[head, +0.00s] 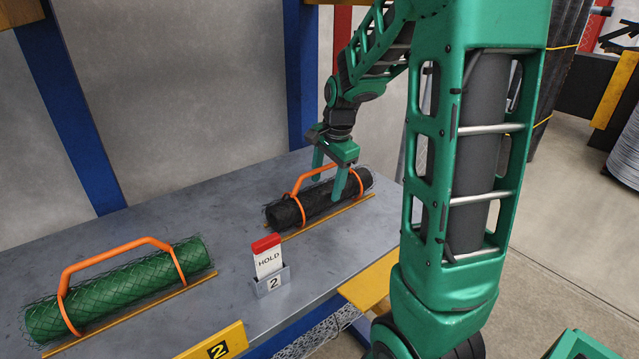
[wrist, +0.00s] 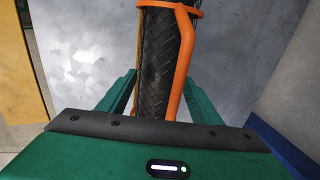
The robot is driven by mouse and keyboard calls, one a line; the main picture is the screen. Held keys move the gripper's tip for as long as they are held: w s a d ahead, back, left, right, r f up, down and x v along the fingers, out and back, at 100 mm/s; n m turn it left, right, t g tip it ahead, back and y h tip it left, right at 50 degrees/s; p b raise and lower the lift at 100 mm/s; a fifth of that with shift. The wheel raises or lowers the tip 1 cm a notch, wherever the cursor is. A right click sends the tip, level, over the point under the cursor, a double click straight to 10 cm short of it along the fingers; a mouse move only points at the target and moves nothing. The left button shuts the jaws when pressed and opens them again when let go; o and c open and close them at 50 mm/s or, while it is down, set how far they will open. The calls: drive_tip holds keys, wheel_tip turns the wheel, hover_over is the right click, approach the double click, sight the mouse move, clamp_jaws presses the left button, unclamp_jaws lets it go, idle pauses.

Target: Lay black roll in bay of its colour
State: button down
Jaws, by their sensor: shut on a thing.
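The black roll (head: 318,203) of mesh lies on the grey table on the right side in the head view, behind a yellow strip. An orange carrying handle (head: 295,185) is fastened around it. The fingertips are partly hidden in the wrist view.
A green roll (head: 120,290) with an orange handle lies at the table's left. A small holder with a red-topped HOLD card (head: 268,258) and number 2 stands between the rolls. A yellow plate (head: 215,346) marked 2 is on the front edge. Blue posts (head: 70,105) stand behind.

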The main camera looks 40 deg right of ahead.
drive_tip(key=c, duration=0.5)
unclamp_jaws()
drive_tip(key=shift+f, duration=0.1)
drive_tip(key=r, duration=0.3)
drive_tip(key=s+r, duration=0.1)
drive_tip(key=r, duration=0.3)
drive_tip(key=s+r, duration=0.1)
drive_tip(key=r, duration=0.2)
drive_tip(key=shift+r, duration=0.35)
drive_tip(key=s+a+f+n, duration=0.1)
drive_tip(key=s+f+n, duration=0.1)
drive_tip(key=s, duration=0.6)
drive_tip(key=s+a+f+n+g, duration=0.1)
drive_tip(key=s+a+f+n, duration=0.1)
drive_tip(key=s+n, duration=0.3)
drive_tip(key=s+a+f+n+g, duration=0.1)
drive_tip(key=s+f+n, duration=0.3)
drive_tip(key=s, duration=0.8)
drive_tip(key=shift+s+a+f, duration=0.2)
drive_tip(key=shift+s+a, duration=0.05)
